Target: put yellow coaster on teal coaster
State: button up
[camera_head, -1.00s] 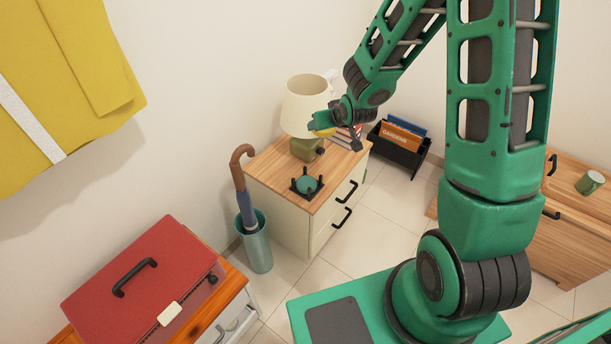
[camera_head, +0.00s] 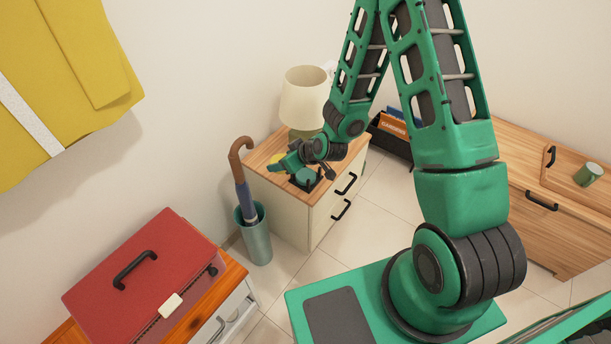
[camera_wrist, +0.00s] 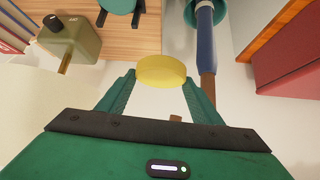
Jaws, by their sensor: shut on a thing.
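The yellow coaster (camera_wrist: 161,70) is a round disc held between the two fingers of my gripper (camera_wrist: 160,88) in the wrist view. It shows as a small yellow patch in the head view (camera_head: 277,157). My gripper (camera_head: 284,162) is shut on it, above the left part of the wooden-topped cabinet (camera_head: 262,163). The teal coaster (camera_head: 305,175) sits in a black pronged holder (camera_head: 318,181) on the cabinet top, partly hidden by my arm. In the wrist view the teal coaster (camera_wrist: 118,5) is cut off at the top edge, apart from the yellow one.
A lamp (camera_head: 304,98) stands at the back of the cabinet; its olive base (camera_wrist: 72,38) shows in the wrist view. An umbrella stand (camera_head: 255,240) with an umbrella (camera_head: 242,180) is left of the cabinet. A red case (camera_head: 140,275) lies front left.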

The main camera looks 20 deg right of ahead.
jog(key=shift+s+a+f, duration=0.2)
jog(key=shift+a+f, duration=0.25)
jog(key=shift+f, duration=0.25)
send_over(300, 171)
jog(key=s+d, duration=0.2)
jog(key=s, duration=0.1)
notch_tip(300, 171, down, 7)
jog(key=shift+r, duration=0.15)
jog(key=shift+f, duration=2)
jog(key=o, duration=1.1)
